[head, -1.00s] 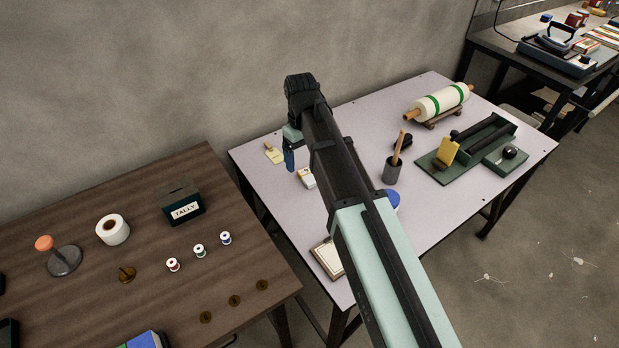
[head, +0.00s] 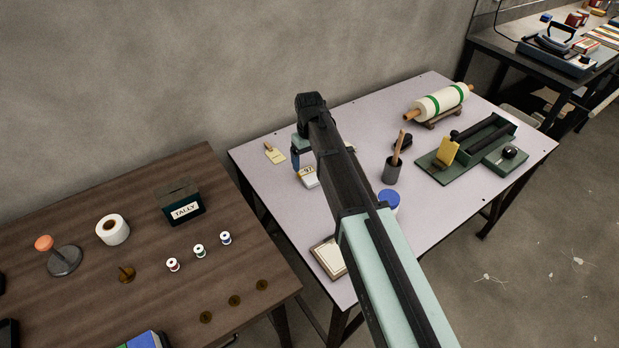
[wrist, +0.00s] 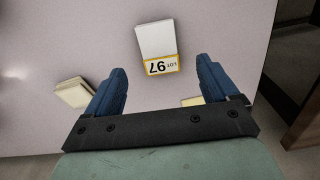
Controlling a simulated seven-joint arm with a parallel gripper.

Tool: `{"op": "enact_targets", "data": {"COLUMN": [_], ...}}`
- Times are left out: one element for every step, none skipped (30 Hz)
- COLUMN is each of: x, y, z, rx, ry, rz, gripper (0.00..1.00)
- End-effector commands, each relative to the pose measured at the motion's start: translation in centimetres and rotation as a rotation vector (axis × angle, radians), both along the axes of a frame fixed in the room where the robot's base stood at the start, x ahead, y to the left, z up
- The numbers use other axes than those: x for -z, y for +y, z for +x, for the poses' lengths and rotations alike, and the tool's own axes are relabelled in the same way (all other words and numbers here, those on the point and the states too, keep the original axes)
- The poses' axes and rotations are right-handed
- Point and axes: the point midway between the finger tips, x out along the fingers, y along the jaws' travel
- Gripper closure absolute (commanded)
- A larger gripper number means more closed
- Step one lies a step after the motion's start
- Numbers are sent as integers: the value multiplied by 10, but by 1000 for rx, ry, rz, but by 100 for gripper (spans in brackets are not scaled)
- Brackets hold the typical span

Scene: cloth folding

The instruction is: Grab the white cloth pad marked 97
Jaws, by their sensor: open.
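The white cloth pad marked 97 (wrist: 157,42) lies on the pale table, with a yellow-edged label reading LOT 97. In the wrist view it is ahead of my gripper (wrist: 160,85), roughly centred between the two blue fingers and apart from them. The fingers are spread and nothing is between them. In the head view the pad (head: 309,177) shows beside my arm, partly hidden by it.
A cream block (wrist: 73,93) lies left of the fingers in the wrist view.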

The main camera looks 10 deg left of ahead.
Motion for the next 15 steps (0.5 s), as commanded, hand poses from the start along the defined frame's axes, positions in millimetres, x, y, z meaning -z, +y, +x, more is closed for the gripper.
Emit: {"op": "enact_targets", "data": {"x": [5, 7, 9, 9, 10, 11, 11, 12, 14, 15, 17, 21, 24, 27, 32], "y": [0, 0, 0, 0, 0, 0, 0, 0, 0, 0, 0, 0, -1, -1, -1], "z": [0, 0, 0, 0, 0, 0, 0, 0, 0, 0, 0, 0, 0, 0, 0], "rx": [0, 0, 0, 0, 0, 0, 0, 0, 0, 0, 0, 0, 0, 0, 0], "ry": [1, 1, 1, 1, 1, 1, 1, 1, 1, 1, 1, 1, 1, 2, 2], "rz": [-1, -1, -1, -1, -1, -1, -1, -1, -1, -1, -1, -1, -1, -1, -1], "gripper": [13, 13, 13, 13, 13, 13, 13, 13, 13, 13, 13, 13, 13, 13, 13]}}
